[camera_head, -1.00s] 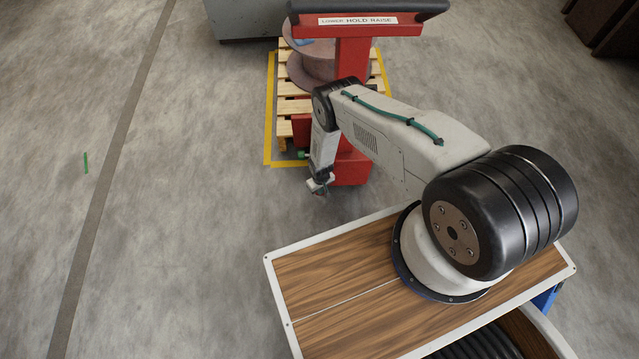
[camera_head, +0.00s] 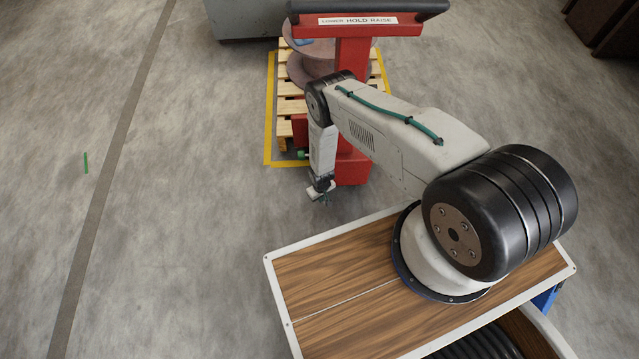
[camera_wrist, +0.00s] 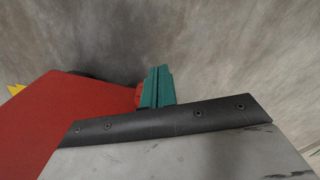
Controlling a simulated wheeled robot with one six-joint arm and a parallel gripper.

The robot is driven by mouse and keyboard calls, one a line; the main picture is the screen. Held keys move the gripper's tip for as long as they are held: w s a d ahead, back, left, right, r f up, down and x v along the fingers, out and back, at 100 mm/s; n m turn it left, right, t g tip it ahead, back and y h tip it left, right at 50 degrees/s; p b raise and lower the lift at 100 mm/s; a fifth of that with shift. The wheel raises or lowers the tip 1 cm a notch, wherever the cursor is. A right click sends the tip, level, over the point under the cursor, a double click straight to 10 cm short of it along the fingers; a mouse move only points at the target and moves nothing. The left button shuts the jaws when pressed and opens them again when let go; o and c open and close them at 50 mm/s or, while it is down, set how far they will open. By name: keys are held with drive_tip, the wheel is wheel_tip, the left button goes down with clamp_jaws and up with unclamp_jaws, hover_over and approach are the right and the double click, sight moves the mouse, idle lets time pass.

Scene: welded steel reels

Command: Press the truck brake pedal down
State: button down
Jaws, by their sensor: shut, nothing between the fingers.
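The red hand truck (camera_head: 350,172) stands beyond my wooden deck, and its red body also fills the left of the wrist view (camera_wrist: 65,125). A small green part (camera_head: 303,155) sticks out low at its left side; I cannot tell if it is the brake pedal. My gripper (camera_head: 325,202) points down just in front of the truck's base. In the wrist view its teal fingers (camera_wrist: 157,88) are together with nothing between them. A small rounded red part (camera_wrist: 138,97) shows just left of the fingers, partly hidden by them; contact cannot be told.
A wooden pallet (camera_head: 291,88) with a steel reel (camera_head: 318,55) sits behind the truck inside yellow floor lines (camera_head: 268,125). The truck's handle carries a "LOWER HOLD RAISE" label (camera_head: 357,21). A grey cabinet (camera_head: 240,18) stands at the back.

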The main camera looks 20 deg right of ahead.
wheel_tip(320, 180, up, 8)
drive_tip(key=s, duration=0.2)
drive_tip(key=shift+a, duration=0.35)
idle(0.6)
drive_tip(key=shift+r, duration=0.1)
idle(0.4)
